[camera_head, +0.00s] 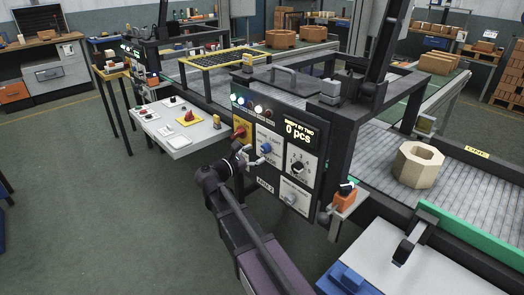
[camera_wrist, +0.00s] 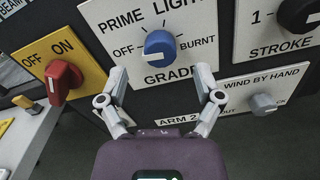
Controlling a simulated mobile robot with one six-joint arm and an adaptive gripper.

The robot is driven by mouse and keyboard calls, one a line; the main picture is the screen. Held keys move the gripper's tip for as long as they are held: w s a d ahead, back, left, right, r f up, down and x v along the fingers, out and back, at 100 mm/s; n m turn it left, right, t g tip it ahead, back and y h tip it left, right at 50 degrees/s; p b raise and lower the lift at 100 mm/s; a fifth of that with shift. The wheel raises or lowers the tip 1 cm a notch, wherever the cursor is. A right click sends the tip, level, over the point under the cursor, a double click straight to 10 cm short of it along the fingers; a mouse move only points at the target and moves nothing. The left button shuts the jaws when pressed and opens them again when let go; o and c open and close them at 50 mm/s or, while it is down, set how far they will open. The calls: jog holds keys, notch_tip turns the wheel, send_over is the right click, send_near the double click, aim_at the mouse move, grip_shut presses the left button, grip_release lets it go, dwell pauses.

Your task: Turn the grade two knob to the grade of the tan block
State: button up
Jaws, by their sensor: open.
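A tan hollow octagonal block (camera_head: 414,172) rests on the grey roller conveyor at the right of the head view. The blue grade knob (camera_wrist: 160,46) sits on a white plate marked OFF, PRIME, LIGHT and BURNT; its white mark faces left, toward OFF. The same knob shows small on the black panel in the head view (camera_head: 266,148). My gripper (camera_wrist: 162,76) is open, its two fingers spread below and to either side of the knob, apart from it. In the head view my gripper (camera_head: 256,157) is in front of the panel.
A red on/off knob (camera_wrist: 62,82) is left of my gripper, a grey wind-by-hand knob (camera_wrist: 263,103) right, and a black stroke knob (camera_wrist: 299,14) upper right. The panel display (camera_head: 298,130) reads 0 PCS. A white control shelf (camera_head: 185,139) juts out left of the panel.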

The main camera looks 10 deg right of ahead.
aim_at(263, 149)
jog(key=shift+x, duration=1.75)
jog(key=shift+c, duration=0.2)
jog(key=c, duration=1.1)
